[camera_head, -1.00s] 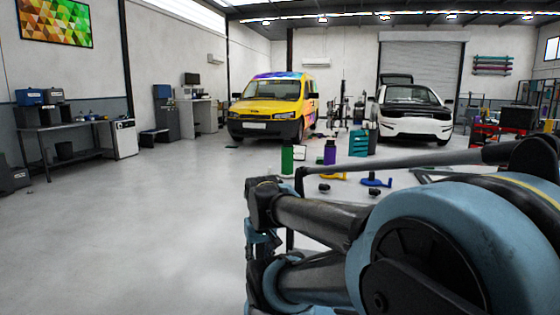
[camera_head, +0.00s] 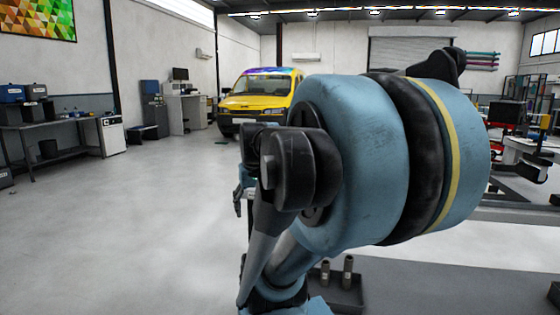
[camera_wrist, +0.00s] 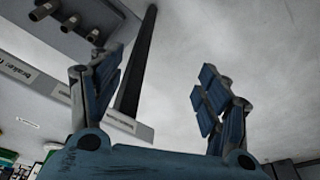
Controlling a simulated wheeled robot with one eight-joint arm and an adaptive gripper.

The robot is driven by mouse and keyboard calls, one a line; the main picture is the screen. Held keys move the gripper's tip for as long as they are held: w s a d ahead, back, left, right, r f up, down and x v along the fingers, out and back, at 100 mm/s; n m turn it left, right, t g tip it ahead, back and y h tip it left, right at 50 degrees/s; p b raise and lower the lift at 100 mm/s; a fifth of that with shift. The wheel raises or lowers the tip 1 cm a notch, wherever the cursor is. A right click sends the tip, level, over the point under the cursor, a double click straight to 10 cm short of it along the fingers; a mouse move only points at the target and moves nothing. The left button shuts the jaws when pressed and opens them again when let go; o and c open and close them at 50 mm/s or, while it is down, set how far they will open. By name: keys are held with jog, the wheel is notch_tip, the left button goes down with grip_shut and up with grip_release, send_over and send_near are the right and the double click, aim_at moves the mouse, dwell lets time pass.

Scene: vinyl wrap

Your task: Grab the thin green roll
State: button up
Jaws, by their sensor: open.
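In the wrist view my gripper (camera_wrist: 160,85) is open, with two blue padded fingers apart and nothing between them. In the head view several thin coloured rolls lie on a wall rack at the far back right, small and partly hidden by my arm. The top one (camera_head: 483,53) looks teal-green, with purple and pink ones below it; I cannot tell if it is the thin green roll. No green roll shows in the wrist view. My large blue arm joint covers the middle of the head view, and most of the gripper is hidden there.
A dark tray with short upright cylinders (camera_head: 347,271) stands low beside my arm. Short dark cylinders (camera_wrist: 70,23) and a dark bar (camera_wrist: 135,65) show in the wrist view. A yellow van (camera_head: 255,95) stands behind. Floor at left (camera_head: 120,220) is clear.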

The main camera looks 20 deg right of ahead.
jog(key=w+d+r+m+t+h, duration=0.1)
jog(key=w+d+r+m, duration=0.1)
jog(key=w+d+r, duration=0.95)
jog(key=w+d+r+m, duration=0.1)
jog(key=w+d+r, duration=0.8)
jog(key=w+r, duration=0.45)
jog(key=x, duration=0.6)
jog(key=w+x, duration=0.1)
jog(key=x, duration=0.6)
jog(key=shift+w+a+r, duration=0.1)
jog(key=shift+w+r, duration=0.1)
jog(key=shift+r, duration=0.05)
jog(key=shift+w+a+x, duration=0.1)
jog(key=shift+a+x, duration=0.05)
jog(key=shift+x, duration=1.25)
jog(key=shift+w+a+x, duration=0.15)
jog(key=shift+x, duration=1.2)
jog(key=shift+d+r, duration=0.1)
jog(key=shift+c, duration=0.4)
jog(key=c, duration=1.2)
